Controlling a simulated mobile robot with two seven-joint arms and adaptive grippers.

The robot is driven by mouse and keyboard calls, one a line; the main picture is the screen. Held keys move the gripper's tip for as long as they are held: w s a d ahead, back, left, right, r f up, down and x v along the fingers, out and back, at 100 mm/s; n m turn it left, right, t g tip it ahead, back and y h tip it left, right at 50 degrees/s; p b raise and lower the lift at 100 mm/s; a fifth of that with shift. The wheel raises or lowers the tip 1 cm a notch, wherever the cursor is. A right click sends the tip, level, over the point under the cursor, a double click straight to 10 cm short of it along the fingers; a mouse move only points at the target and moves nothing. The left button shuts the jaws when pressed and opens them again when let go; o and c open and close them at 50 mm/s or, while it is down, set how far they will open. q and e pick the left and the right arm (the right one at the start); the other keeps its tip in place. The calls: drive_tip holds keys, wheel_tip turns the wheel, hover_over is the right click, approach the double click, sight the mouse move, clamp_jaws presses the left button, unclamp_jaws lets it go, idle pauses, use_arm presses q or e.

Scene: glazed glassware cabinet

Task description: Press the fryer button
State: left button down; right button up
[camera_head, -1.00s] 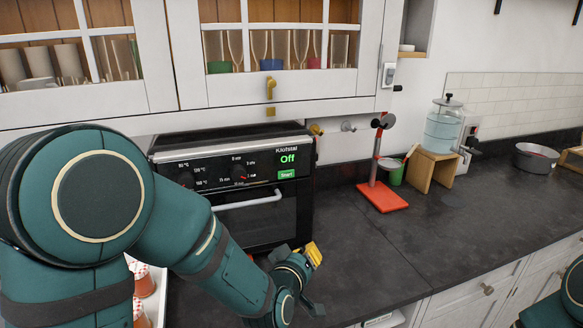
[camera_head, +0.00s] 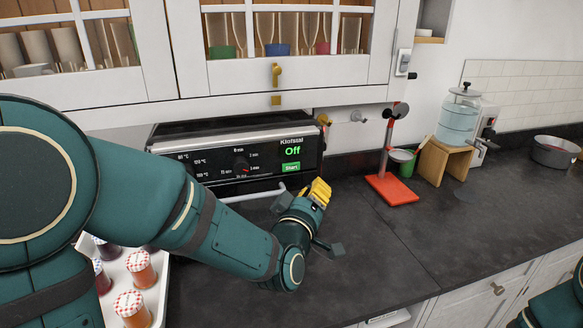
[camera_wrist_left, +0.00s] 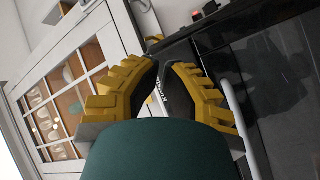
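The fryer (camera_head: 215,170) is a black appliance under the wall cabinet. Its front panel reads "Klofstal", with a green "Off" (camera_head: 292,151) and a green "Start" button (camera_head: 291,167) below it. My left gripper (camera_head: 320,190) has yellow fingers and is just right of and below the button, in front of the panel's right end; whether it touches is not clear. In the left wrist view its fingertips (camera_wrist_left: 165,64) are close together with a narrow gap, and nothing is seen held. The button is not clear in that view. My right gripper is out of view.
A red-based stand (camera_head: 392,190) stands right of the fryer. A wooden stand (camera_head: 432,165) carries a glass dispenser (camera_head: 459,115). A tray (camera_head: 165,290) of jars is at lower left. The glazed cabinet (camera_head: 225,100) hangs above. The counter's middle right is clear.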

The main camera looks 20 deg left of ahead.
use_arm(q)
approach(307, 160)
drive_tip(key=w+d, duration=0.2)
drive_tip(key=w, duration=0.1)
drive_tip(key=shift+w+a+r+b, duration=0.25)
drive_tip(key=shift+w+a+b, duration=0.2)
drive_tip(key=shift+w+a, duration=0.25)
drive_tip(key=shift+d, duration=0.1)
drive_tip(key=shift+w, duration=0.1)
idle(0.8)
drive_tip(key=shift+w+b, duration=0.2)
drive_tip(key=shift+b, duration=0.3)
drive_tip(key=shift+w+a, duration=0.1)
drive_tip(key=shift+a, duration=0.15)
